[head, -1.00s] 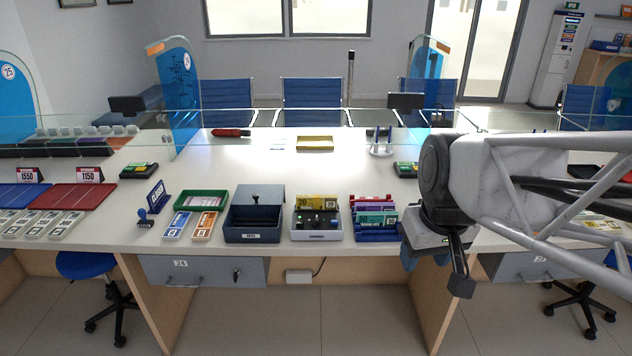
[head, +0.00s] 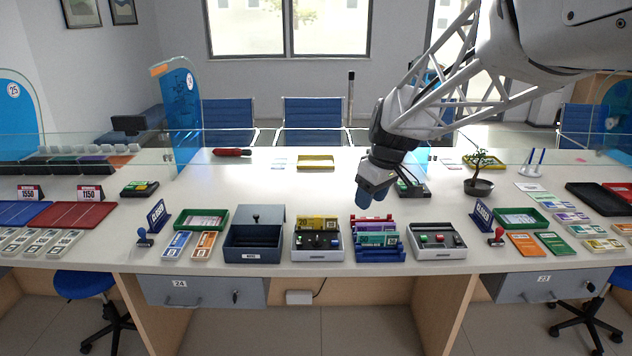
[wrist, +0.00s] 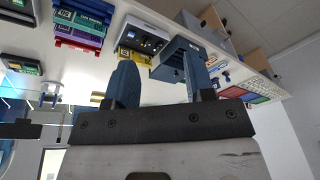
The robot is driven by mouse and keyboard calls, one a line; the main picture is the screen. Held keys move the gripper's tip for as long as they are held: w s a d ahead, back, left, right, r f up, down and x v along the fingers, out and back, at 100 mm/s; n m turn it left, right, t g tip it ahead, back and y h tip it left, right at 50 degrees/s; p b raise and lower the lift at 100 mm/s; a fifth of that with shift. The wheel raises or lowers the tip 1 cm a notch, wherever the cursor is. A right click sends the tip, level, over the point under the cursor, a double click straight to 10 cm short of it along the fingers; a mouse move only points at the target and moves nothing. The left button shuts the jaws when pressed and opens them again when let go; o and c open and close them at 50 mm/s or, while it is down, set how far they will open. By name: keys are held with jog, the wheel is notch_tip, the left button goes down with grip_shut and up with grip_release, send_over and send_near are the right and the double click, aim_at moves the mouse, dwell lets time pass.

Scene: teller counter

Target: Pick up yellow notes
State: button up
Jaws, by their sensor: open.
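Yellow notes (head: 316,223) marked 20 stand in the back of a grey counting machine (head: 317,254) with coloured buttons, at the middle of the counter. They also show in the wrist view (wrist: 134,57), upper middle. My gripper (head: 374,198) hangs above the counter, behind and to the right of that machine, with blue fingertips pointing down. In the wrist view my gripper (wrist: 160,78) has its two blue fingers apart with nothing between them. Another stack of yellow-edged notes (head: 604,245) lies flat at the right front.
A red and blue rack with green notes (head: 379,254) stands right of the machine. A dark blue cash box (head: 253,247) with its lid open stands left of it. A second machine (head: 435,253), a small bonsai (head: 480,186) and a yellow tray (head: 316,168) are nearby. The counter's middle is bare.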

jog(key=w+a+f+n+y, duration=0.15)
jog(key=w+f, duration=0.25)
jog(key=w, duration=0.5)
jog(key=w+a+f+n, duration=0.3)
jog(key=w+f, duration=0.1)
jog(key=w, duration=0.4)
jog(key=n+g, duration=0.1)
jog(key=n, duration=0.4)
send_over(319, 216)
jog(key=d, duration=0.3)
jog(key=shift+y, duration=0.35)
jog(key=f, duration=1.2)
jog(key=shift+s+a+f, duration=0.2)
jog(key=shift+f, duration=0.2)
jog(key=shift+w+a+f, duration=0.15)
jog(key=shift+w+f, duration=0.25)
jog(key=shift+f, duration=0.05)
jog(key=shift+x, duration=1.25)
jog(key=shift+s, duration=0.1)
jog(key=shift+x, duration=2.65)
jog(key=shift+s, duration=0.2)
